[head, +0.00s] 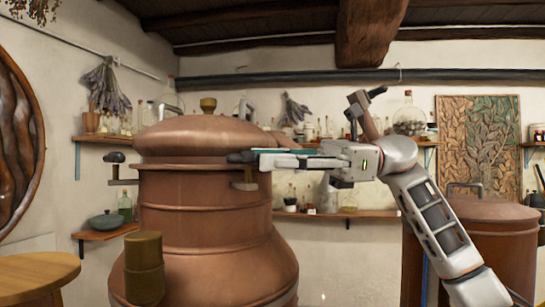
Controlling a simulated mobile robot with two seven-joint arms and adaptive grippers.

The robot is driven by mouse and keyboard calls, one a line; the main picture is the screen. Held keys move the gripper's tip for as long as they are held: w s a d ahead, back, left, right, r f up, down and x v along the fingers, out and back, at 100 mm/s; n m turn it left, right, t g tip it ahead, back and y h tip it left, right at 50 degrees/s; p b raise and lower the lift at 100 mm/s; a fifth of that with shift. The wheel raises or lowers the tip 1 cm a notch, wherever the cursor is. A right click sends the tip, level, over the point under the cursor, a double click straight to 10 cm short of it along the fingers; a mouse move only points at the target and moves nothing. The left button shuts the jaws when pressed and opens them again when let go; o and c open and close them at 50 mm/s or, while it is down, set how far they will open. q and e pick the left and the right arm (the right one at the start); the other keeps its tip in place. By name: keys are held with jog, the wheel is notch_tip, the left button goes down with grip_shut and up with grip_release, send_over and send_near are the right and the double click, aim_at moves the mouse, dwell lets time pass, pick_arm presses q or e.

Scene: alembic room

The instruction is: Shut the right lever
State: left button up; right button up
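A large copper still (205,210) stands at left centre in the head view. A lever with a black handle (115,157) sticks out from its left side. The right lever shows as a small brown bracket (246,184) on the still's right front. My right gripper (242,157) reaches in from the right, its fingers pointing left just above this bracket. Dark ends at the fingertips overlap the lever's top, so its handle is hidden or hard to separate from them. The fingers are seen side-on; their gap and any contact are unclear. My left gripper is out of view.
A brass-coloured cylinder (144,265) stands at the still's front left. A round wooden table (35,276) is at lower left. A second copper vessel (495,235) is at right, behind my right arm. Shelves (335,214) with bottles line the wall.

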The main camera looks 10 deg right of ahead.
jog(key=shift+a, duration=0.1)
grip_shut()
